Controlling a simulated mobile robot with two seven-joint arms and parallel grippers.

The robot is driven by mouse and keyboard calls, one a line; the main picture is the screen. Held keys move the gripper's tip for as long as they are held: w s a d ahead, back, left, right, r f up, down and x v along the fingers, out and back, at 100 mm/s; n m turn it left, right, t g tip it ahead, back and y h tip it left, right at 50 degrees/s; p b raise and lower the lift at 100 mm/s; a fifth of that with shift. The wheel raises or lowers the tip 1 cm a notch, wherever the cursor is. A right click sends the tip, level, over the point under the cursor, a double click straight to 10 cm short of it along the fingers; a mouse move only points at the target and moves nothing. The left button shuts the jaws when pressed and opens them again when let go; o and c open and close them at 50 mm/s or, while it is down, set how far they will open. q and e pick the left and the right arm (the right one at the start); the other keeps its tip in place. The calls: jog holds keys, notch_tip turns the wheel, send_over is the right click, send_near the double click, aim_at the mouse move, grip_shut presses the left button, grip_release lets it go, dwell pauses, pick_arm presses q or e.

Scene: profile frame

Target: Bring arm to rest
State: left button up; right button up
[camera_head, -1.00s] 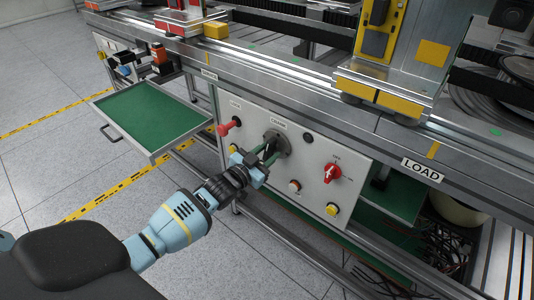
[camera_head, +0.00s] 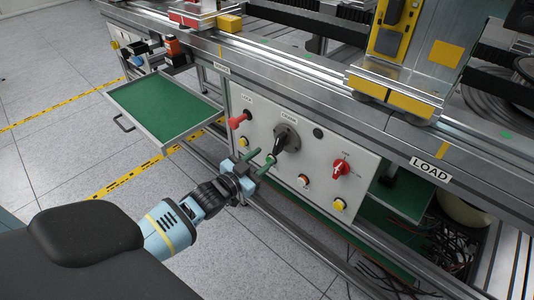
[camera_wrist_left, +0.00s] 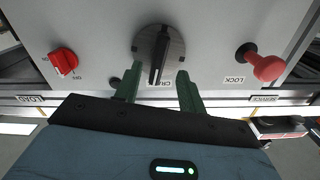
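My left gripper (camera_head: 263,157) is in front of the grey control panel (camera_head: 315,160), below and to the left of the crank (camera_head: 286,138). Its two green fingers stand apart with nothing between them. In the left wrist view, the fingers (camera_wrist_left: 157,78) show open on either side of the line of the black crank handle (camera_wrist_left: 159,55), and the handle is clear of them. The crank is a dark round disc with a black handle. My right gripper is in neither current view.
A red lock knob (camera_head: 237,121) sticks out left of the crank. A red rotary switch (camera_head: 340,168) is to its right. A green pull-out tray (camera_head: 165,110) juts out at the left. The metal rail (camera_head: 300,90) runs above. Open tiled floor (camera_head: 60,150) lies at the left.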

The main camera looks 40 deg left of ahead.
pick_arm(q)
jog(key=shift+s, duration=0.3)
pick_arm(e)
jog(key=shift+w, duration=0.15)
